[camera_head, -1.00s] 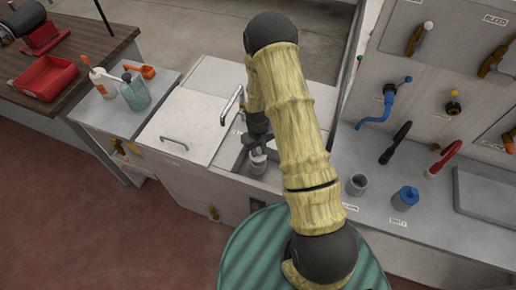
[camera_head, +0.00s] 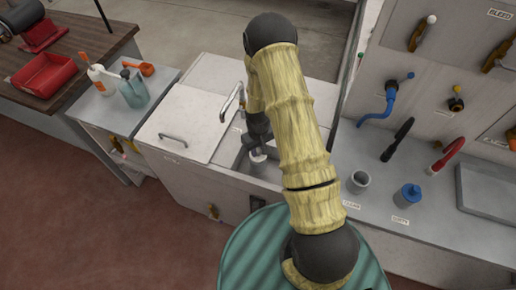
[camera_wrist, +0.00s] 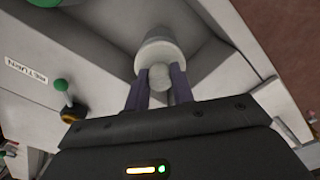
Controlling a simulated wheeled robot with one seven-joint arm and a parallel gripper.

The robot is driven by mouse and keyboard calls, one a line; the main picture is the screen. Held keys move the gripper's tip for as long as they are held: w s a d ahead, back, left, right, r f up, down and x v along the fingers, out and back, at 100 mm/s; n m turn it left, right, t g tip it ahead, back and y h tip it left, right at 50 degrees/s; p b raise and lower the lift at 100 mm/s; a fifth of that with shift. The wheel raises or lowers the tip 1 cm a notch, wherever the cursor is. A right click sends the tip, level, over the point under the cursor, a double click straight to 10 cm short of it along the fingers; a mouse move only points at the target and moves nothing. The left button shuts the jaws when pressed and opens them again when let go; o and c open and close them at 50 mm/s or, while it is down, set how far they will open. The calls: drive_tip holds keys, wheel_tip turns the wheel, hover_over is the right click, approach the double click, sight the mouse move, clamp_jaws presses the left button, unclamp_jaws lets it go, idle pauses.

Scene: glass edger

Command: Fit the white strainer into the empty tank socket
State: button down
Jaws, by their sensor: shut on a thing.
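The white strainer (camera_wrist: 160,50) is a round cup with a pale knob, inside the open part of the tank (camera_head: 236,160). Its pale top also shows in the head view (camera_head: 258,157). My gripper (camera_wrist: 158,78) is shut on the strainer's knob, one dark finger on each side. In the head view my gripper (camera_head: 257,146) reaches down into the tank opening from above. The tank socket is not visible, and I cannot tell whether the strainer is seated or held above the floor.
A lid (camera_head: 186,122) covers the tank's left part. On the right counter stand a grey cup (camera_head: 358,182) and a blue-topped container (camera_head: 407,196) by a DIRTY label. A green-knobbed valve (camera_wrist: 68,100) sits beside the tank.

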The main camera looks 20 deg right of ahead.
drive_tip(key=shift+f+b, duration=0.75)
drive_tip(key=shift+f, duration=0.3)
drive_tip(key=c, duration=1.1)
unclamp_jaws()
drive_tip(key=shift+r, duration=0.1)
drive_tip(key=shift+r, duration=0.1)
wheel_tip(320, 180, up, 17)
drive_tip(key=b, duration=0.3)
drive_tip(key=shift+r, duration=0.1)
